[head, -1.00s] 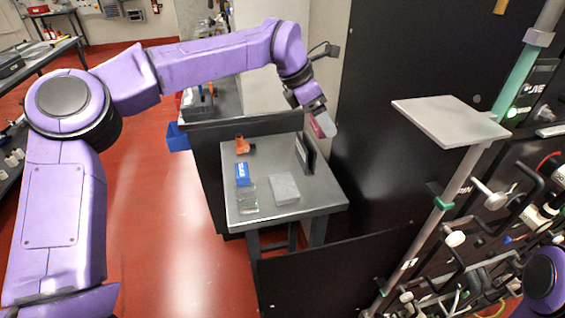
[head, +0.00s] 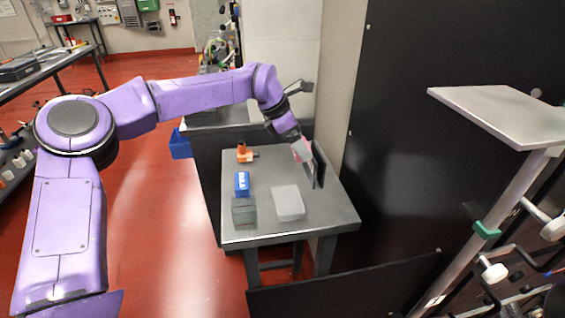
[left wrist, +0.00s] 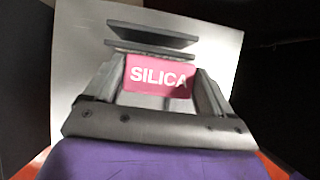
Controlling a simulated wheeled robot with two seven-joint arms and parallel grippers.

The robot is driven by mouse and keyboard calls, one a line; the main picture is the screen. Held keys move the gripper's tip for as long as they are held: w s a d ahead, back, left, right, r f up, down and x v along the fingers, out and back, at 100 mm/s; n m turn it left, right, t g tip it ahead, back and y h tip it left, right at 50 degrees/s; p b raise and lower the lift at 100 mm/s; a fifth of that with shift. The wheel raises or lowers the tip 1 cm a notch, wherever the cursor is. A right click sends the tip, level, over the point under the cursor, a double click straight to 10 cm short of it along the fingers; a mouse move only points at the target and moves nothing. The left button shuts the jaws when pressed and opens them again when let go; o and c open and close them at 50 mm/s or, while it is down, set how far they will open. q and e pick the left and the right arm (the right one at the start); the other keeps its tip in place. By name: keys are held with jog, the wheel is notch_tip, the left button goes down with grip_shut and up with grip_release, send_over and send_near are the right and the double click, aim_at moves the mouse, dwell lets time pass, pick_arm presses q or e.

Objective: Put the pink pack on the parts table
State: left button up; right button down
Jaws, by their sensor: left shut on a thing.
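The pink pack (left wrist: 158,76), lettered SILICA, is held between the fingers of my left gripper (left wrist: 155,90) in the left wrist view. In the head view only a small bit of pink shows at my left gripper (head: 302,150), over the far right part of the grey parts table (head: 262,226). An upright dark plate (head: 318,165) stands on the table close beside the gripper. I cannot tell whether the pack touches the table. My right gripper is not in view.
On the table are an orange part (head: 245,153), a blue box (head: 242,184), a dark greenish box (head: 244,212) and a light grey block (head: 288,203). A tall black panel (head: 450,150) stands to the right. A pale plate on a post (head: 505,115) stands at front right.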

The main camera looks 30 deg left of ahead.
pick_arm(q)
jog(key=a+f, duration=0.1)
jog(key=f, duration=0.1)
jog(key=a+f+p, duration=0.1)
jog(key=a+f, duration=0.3)
jog(key=shift+w+f, duration=0.2)
jog(key=shift+w, duration=0.05)
notch_tip(320, 180, down, 3)
jog(key=shift+r, duration=0.2)
jog(key=shift+d+f, duration=0.1)
jog(key=shift+f, duration=0.15)
jog(key=o, duration=0.9)
jog(key=shift+r+p, duration=0.3)
jog(key=shift+p, duration=0.05)
jog(key=shift+a+r, duration=0.2)
jog(key=shift+r, duration=0.1)
jog(key=b+v, duration=0.1)
jog(key=v, duration=1)
jog(key=shift+b, duration=0.3)
jog(key=shift+s, duration=0.1)
